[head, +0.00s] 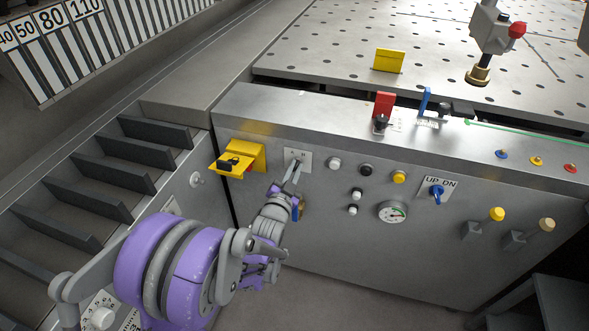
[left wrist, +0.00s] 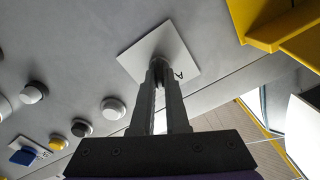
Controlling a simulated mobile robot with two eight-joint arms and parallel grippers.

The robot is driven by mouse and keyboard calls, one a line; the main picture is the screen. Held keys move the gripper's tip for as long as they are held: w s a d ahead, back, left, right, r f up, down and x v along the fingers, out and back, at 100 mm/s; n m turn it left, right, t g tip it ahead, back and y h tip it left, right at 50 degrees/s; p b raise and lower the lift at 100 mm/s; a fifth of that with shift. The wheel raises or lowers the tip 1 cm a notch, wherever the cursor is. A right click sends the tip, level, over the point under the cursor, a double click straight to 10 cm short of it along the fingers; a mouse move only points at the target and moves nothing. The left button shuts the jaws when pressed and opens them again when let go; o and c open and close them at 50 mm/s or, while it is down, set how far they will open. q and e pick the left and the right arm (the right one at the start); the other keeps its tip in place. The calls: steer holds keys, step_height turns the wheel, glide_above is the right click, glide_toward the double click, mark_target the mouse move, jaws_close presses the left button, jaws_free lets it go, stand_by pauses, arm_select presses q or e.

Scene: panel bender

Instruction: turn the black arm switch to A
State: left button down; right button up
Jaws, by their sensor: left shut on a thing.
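The switch's white square plate (head: 304,155) is on the grey front panel, right of the yellow bracket. It also shows in the left wrist view (left wrist: 180,42), with a letter A near one edge. My left gripper (head: 296,168) reaches up to this plate. In the left wrist view its two fingers (left wrist: 159,72) are close together over the plate, shut on the black arm switch. The switch is mostly hidden between the fingertips, so its exact angle cannot be told. My right gripper is not in view.
A yellow bracket (head: 249,153) juts out just left of the plate. Several push buttons, a gauge (head: 392,211) and a blue UP/DN switch (head: 436,192) are to the right. The perforated table (head: 440,60) lies above. Open floor shows below the panel.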

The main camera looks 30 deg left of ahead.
arm_select(q)
steer(key=n, duration=0.6)
steer(key=shift+a, duration=0.15)
steer(key=n, duration=0.5)
steer(key=shift+a+n+p, duration=0.1)
steer(key=shift+n+p, duration=0.2)
stand_by(0.4)
steer(key=c, duration=0.9)
jaws_free()
steer(key=shift+s, duration=0.1)
steer(key=v, duration=1)
steer(key=shift+s, duration=0.4)
